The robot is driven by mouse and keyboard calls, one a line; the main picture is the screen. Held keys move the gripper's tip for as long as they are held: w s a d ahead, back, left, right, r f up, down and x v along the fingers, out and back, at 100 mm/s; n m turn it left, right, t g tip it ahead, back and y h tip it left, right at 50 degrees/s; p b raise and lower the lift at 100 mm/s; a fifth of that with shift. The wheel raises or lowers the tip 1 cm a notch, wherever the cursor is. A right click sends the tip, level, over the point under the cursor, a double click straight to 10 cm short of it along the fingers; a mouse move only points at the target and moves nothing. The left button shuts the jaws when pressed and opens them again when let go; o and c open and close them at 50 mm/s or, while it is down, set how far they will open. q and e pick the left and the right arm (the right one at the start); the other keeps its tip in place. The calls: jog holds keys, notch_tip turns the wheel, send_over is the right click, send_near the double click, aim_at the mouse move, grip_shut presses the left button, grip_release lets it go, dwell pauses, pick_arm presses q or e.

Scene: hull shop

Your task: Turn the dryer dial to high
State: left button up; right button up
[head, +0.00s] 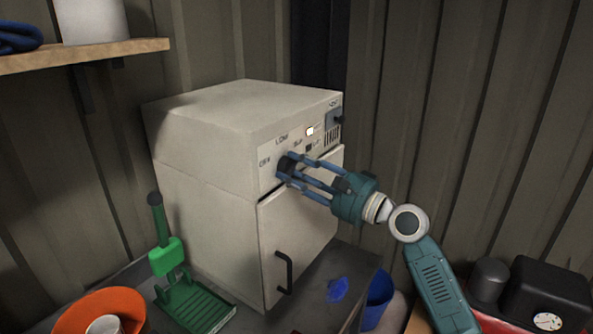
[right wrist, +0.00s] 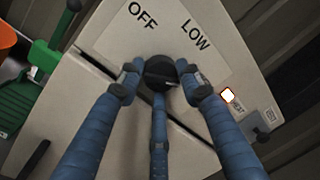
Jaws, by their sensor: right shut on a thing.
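The dryer (head: 215,165) is a cream box cabinet with a door and a black handle below its control panel. Its black dial (head: 287,165) sits on the panel near the printed OFF and LOW labels. In the right wrist view the dial (right wrist: 160,71) is between my fingers, with OFF and LOW printed above it. My right gripper (head: 290,166) is shut on the dial, its blue fingers around it. The dial's pointer direction is not clear, and the label for high is partly hidden by the fingers. My left gripper is not in view.
A lit indicator (head: 310,131) and a small dark knob (head: 336,118) are on the panel right of the dial. A green tool (head: 166,258) and an orange bowl (head: 70,318) stand left of the dryer. A wooden shelf (head: 90,55) juts out at upper left.

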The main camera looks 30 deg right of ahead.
jog(key=o, duration=1.2)
jog(key=shift+a+f, duration=0.2)
jog(key=shift+c, duration=0.2)
jog(key=shift+r, duration=0.15)
jog(key=v, duration=1.2)
jog(key=shift+d+r, duration=0.1)
